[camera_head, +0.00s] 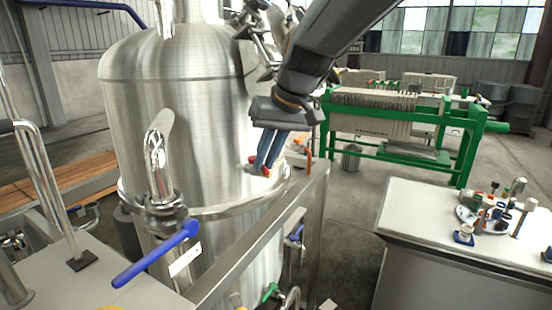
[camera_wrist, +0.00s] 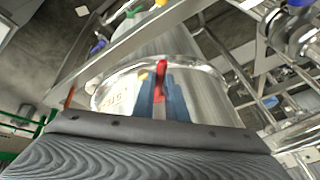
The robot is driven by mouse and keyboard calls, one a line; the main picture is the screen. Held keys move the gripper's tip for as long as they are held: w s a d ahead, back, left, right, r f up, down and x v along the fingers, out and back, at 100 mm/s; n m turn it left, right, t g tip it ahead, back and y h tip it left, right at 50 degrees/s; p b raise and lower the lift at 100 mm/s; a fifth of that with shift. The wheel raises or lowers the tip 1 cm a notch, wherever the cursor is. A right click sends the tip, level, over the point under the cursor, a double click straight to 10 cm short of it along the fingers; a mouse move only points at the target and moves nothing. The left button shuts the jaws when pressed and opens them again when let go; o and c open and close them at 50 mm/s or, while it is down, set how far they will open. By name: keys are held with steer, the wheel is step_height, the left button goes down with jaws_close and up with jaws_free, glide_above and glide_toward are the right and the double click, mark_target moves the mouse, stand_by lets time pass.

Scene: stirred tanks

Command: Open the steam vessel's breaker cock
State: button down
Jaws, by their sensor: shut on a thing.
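The steel vessel (camera_head: 175,105) stands upright at the left middle of the head view, with a ring flange around it. A small cock with a red lever (camera_head: 265,172) sits on its right side just above the flange. My gripper (camera_head: 266,160) reaches down to it from the upper right, its blue fingers close to the vessel wall. In the wrist view the red lever (camera_wrist: 161,72) stands between the two blue fingers of my gripper (camera_wrist: 161,95), which are shut on it. The fingers hide the lower part of the lever and most of the cock's body.
A metal rail (camera_head: 255,245) runs in front of the vessel. A long blue-handled valve (camera_head: 155,257) juts out at the front left. Another red and orange fitting (camera_head: 300,150) is just right of my fingers. A bench (camera_head: 470,225) with small parts stands at the right.

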stand_by(0.4)
steer(key=c, duration=1.8)
jaws_free()
steer(key=shift+o, duration=0.2)
